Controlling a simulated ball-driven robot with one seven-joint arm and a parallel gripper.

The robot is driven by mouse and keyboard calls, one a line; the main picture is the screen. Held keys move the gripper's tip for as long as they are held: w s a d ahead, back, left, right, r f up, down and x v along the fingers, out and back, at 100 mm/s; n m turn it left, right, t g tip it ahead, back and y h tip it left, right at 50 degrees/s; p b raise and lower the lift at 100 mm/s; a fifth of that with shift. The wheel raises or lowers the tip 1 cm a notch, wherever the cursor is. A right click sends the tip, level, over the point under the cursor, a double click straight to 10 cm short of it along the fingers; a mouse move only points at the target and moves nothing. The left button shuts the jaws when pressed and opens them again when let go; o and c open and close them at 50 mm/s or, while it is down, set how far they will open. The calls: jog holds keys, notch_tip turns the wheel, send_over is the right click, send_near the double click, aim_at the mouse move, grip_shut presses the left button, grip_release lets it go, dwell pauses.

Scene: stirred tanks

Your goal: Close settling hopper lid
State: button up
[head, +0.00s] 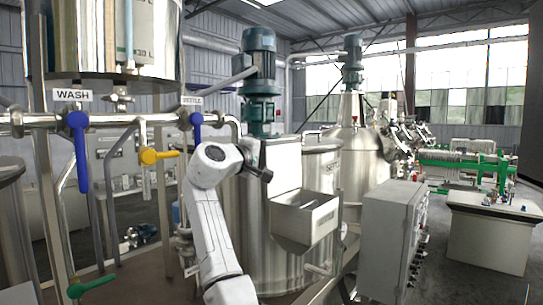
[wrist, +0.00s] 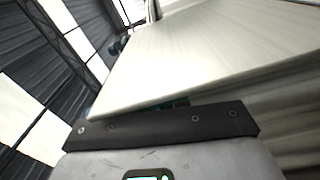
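The settling hopper (head: 306,222) is a metal box on the front of a steel tank with a partly hidden label starting "SET". Its lid (head: 283,165) is a flat pale panel standing raised at the back of the hopper, so the hopper is open on top. My gripper (head: 266,176) is at the lid's left edge, above the hopper's rim. In the wrist view, a broad pale panel, apparently the lid (wrist: 215,55), lies just beyond the dark bar of my gripper (wrist: 162,124). Contact and the finger opening cannot be made out.
A grey control cabinet (head: 388,238) stands right of the hopper. A pipe with blue valve handles (head: 78,145) and a yellow one (head: 158,156) runs on the left. A green motor (head: 260,75) rises above the tank. Floor shows on the right.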

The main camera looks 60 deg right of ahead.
jog(key=shift+f, duration=0.2)
grip_shut()
jog(key=shift+f, duration=0.15)
